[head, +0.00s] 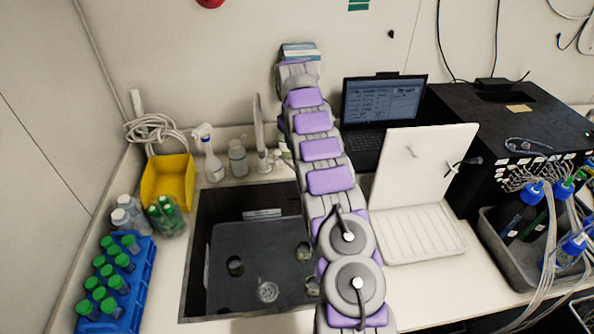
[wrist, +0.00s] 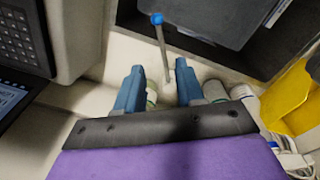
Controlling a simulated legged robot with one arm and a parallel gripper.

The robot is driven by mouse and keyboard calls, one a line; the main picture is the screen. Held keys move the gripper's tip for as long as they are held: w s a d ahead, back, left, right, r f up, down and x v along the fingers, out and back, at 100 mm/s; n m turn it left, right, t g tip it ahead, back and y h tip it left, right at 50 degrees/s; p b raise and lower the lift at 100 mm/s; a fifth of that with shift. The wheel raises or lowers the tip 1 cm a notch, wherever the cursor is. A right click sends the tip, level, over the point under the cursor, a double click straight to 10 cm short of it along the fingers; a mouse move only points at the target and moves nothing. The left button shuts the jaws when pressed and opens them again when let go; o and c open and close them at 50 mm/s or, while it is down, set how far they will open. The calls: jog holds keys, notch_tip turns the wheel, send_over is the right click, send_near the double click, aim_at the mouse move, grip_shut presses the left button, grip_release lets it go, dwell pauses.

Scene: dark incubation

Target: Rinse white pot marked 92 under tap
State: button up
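My gripper (wrist: 160,70) is open, with its two blue fingers apart and a thin grey rod with a blue tip (wrist: 157,19) showing between them. I cannot tell whether the rod touches a finger. In the head view, my arm reaches over the right side of the sink to the back wall, and its fingers are hidden. A slim white upright tap (head: 259,132) stands behind the sink (head: 190,270), left of my arm. A dark board (head: 255,250) in the sink has several round shapes. I see no white pot marked 92.
A white drying rack (head: 420,235), a laptop (head: 383,105) and a black box (head: 500,125) are on the right.

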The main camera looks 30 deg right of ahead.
aim_at(289, 165)
jog(key=f, duration=0.4)
jog(key=f+b, duration=0.1)
jog(key=f, duration=0.3)
jog(key=d+f, duration=0.1)
jog(key=f, duration=0.4)
jog(key=shift+r, duration=0.1)
jog(key=shift+c, duration=0.2)
grip_shut()
